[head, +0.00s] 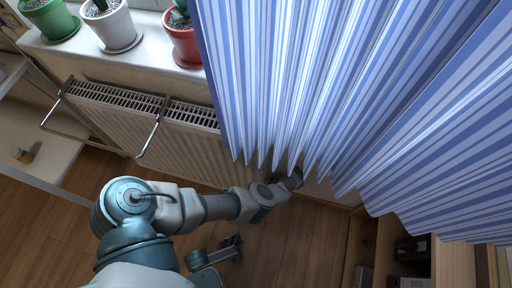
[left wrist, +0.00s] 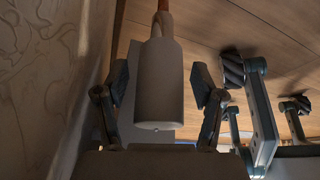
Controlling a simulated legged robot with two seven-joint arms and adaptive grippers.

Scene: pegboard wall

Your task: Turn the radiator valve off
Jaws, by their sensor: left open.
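The radiator valve shows in the left wrist view as a pale cylindrical head (left wrist: 158,90) with a reddish pipe (left wrist: 163,6) beyond it. My left gripper (left wrist: 164,84) is open, with one finger on each side of the valve head. Gaps show beside the head, and I cannot tell whether a finger touches it. In the head view my left gripper (head: 293,180) is at the curtain's lower edge, and the valve is hidden there.
A white radiator (head: 185,148) with a towel rail (head: 148,140) stands under the sill. A blue striped curtain (head: 290,80) hangs over its right end. Potted cacti (head: 185,45) stand on the sill. A wooden shelf unit (head: 385,240) is at lower right.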

